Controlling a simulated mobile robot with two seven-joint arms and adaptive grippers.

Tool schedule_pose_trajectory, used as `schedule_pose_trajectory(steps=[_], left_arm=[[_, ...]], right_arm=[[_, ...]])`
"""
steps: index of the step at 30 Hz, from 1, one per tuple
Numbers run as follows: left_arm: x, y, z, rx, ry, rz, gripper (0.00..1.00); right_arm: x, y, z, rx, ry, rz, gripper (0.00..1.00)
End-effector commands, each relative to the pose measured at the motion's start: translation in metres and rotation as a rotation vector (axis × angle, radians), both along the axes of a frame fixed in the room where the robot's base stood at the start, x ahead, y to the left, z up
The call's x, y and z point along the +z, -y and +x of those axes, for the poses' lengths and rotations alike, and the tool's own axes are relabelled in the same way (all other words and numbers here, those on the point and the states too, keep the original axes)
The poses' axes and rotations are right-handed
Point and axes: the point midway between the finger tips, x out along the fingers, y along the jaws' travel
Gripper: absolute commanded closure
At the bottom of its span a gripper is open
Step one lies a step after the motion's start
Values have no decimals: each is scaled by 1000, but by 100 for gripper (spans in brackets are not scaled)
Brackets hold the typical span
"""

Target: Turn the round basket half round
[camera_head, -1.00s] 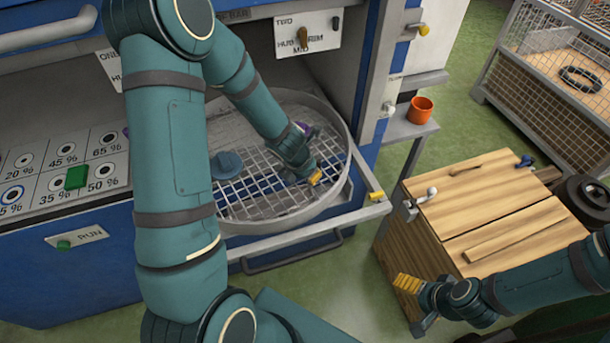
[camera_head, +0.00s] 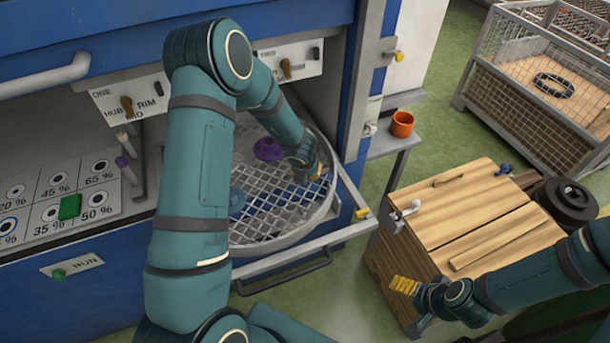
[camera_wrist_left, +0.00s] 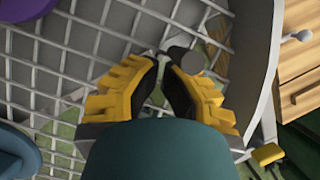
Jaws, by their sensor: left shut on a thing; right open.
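The round basket (camera_head: 285,232), a grey ring with a wire mesh floor, sits at the blue machine's opening. A purple piece (camera_head: 268,149) lies towards its back and a blue piece (camera_head: 236,201) at its left, partly behind my left arm. My left gripper (camera_head: 318,172) is low inside the basket's right side. In the left wrist view its yellow-backed fingers (camera_wrist_left: 162,65) are shut on a grey round-topped peg (camera_wrist_left: 184,60) near the basket's rim. My right gripper (camera_head: 403,285) is open and empty, in front of the wooden-topped cabinet.
A wooden-topped cabinet (camera_head: 475,205) stands right of the basket. An orange cup (camera_head: 402,124) is on a small side shelf. A metal frame (camera_head: 290,258) runs along the basket's front. A wire cage (camera_head: 530,110) stands at the back right.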

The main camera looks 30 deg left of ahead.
Motion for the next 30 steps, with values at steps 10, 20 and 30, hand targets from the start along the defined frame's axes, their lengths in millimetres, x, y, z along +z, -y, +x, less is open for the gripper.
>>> schedule_pose_trajectory(steps=[10, 20, 30], left_arm=[[2, -15, 27, 175, 0, 0, 100], [2, -32, 49, 340, 0, 1, 100], [0, -55, 69, 511, 1, 1, 100]], right_arm=[[29, 1, -1, 2, 1, 6, 14], [49, 2, -1, 2, 1, 9, 14], [60, 3, -2, 2, 0, 11, 14]])
